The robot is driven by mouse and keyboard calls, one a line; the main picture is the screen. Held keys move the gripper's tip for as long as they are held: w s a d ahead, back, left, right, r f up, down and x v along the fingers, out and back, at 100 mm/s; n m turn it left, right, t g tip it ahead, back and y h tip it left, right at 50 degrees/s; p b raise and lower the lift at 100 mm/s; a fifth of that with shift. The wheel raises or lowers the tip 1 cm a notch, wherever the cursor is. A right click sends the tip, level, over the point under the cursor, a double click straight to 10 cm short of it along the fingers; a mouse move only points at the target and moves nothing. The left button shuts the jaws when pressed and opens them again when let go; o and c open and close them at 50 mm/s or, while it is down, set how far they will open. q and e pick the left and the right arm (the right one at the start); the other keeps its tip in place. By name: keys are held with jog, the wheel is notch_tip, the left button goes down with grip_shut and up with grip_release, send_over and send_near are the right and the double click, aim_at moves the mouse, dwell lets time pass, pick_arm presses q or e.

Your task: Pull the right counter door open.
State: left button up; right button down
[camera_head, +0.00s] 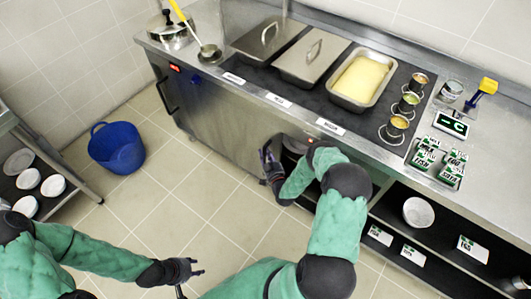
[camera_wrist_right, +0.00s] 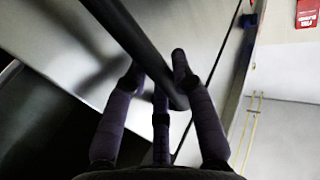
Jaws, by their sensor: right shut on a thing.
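The steel counter (camera_head: 225,115) runs along the wall. Its right door is mostly hidden by my right arm in the head view; a dark gap (camera_head: 293,143) shows beside the arm, and I cannot tell how far the door stands open. My right gripper (camera_head: 271,166) is at the counter front. In the right wrist view its fingers (camera_wrist_right: 162,95) are closed around a dark bar handle (camera_wrist_right: 133,38) that runs diagonally in front of a pale metal panel (camera_wrist_right: 70,45). My left gripper (camera_head: 190,271) is open and empty above the floor, away from the counter.
A blue basket (camera_head: 117,147) stands on the floor at left. A shelf with white bowls (camera_head: 53,185) is at the left edge. An open shelf with a bowl (camera_head: 417,212) lies right of my right arm. Pans and a yellow tray (camera_head: 361,79) are on the counter. Middle floor is clear.

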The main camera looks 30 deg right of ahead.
jog(key=c, duration=1.3)
grip_release()
jog(key=shift+s, duration=0.15)
jog(key=s, duration=0.4)
jog(key=s+a, duration=0.1)
jog(key=s, duration=0.2)
jog(key=s+a, duration=0.1)
jog(key=s, duration=0.3)
jog(key=shift+s+a, duration=0.2)
jog(key=shift+s, duration=0.1)
jog(key=w+a+f+g+y+p, duration=0.1)
jog(key=a+f+g+y+p, duration=0.15)
jog(key=a+g+y, duration=0.75)
jog(key=s+a+r+g+h+p, duration=0.1)
jog(key=s+a+r+g, duration=0.1)
jog(key=s+a, duration=0.3)
jog(key=s+a+r+g, duration=0.2)
jog(key=s+a+r, duration=0.1)
jog(key=s+a, duration=0.2)
jog(key=s+a+r+g+h+p, duration=0.1)
jog(key=s+a+r+g, duration=0.1)
jog(key=s+a, duration=0.3)
jog(key=shift+s+r+g+h+p, duration=0.2)
jog(key=shift+s+g, duration=0.1)
jog(key=shift+s, duration=0.4)
jog(key=shift+s+r+g+h+p, duration=0.1)
jog(key=shift+s+r+g, duration=0.15)
jog(key=shift+s, duration=0.4)
